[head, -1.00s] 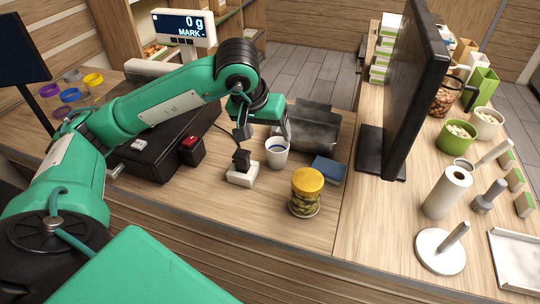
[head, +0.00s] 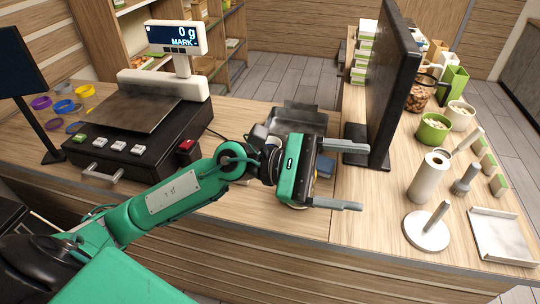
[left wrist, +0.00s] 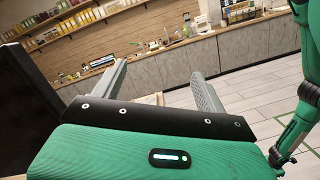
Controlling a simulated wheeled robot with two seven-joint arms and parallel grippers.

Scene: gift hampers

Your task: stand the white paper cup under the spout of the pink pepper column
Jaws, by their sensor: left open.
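My left gripper (head: 350,175) is in the middle of the head view, with its two grey fingers spread wide and pointing right over the counter. Nothing is between them. In the left wrist view the same gripper (left wrist: 160,68) shows its fingers apart and empty, pointing toward a distant counter. The white paper cup cannot be made out now; my left arm and gripper cover the part of the counter where a white cup showed earlier. I cannot make out a pink pepper column or its spout in either view. My right gripper is not in view.
A black monitor (head: 395,85) stands right of the gripper. The scale (head: 135,135) with its display (head: 174,38) is at left. A blue box (head: 325,167) shows behind the gripper. A paper roll (head: 428,178), green bowl (head: 432,130) and white tray (head: 500,236) occupy the right counter.

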